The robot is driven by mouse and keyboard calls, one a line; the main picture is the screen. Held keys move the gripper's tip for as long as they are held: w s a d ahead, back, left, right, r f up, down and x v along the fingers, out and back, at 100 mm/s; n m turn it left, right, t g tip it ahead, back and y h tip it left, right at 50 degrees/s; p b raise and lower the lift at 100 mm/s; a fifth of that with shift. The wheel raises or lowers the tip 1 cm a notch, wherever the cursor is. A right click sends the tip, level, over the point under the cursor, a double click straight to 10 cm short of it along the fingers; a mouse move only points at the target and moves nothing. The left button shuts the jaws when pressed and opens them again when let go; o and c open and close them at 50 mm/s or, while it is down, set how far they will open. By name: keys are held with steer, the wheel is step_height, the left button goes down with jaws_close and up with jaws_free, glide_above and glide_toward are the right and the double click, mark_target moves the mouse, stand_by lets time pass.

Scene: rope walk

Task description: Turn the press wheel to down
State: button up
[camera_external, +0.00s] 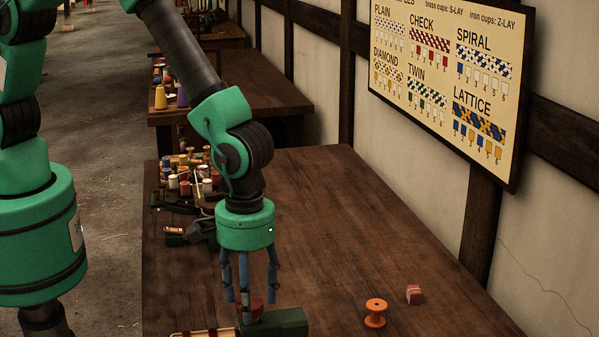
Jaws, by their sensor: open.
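My gripper (250,299) points straight down near the front edge of the table, with its blue-grey fingers spread apart. A dark green block (285,322), which looks like the press, stands below it and is cut by the picture's bottom edge. A dark red rounded part (257,308), perhaps the press wheel, shows between the fingers at the block's top. The fingers partly hide it. I cannot tell whether they touch it or which way the wheel is set.
Several thread spools (187,180) crowd the left edge. A light-coloured frame (200,333) lies left of the block. The table's middle is clear.

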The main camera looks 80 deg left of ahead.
steer(key=c, duration=1.2)
steer(key=shift+o, duration=0.2)
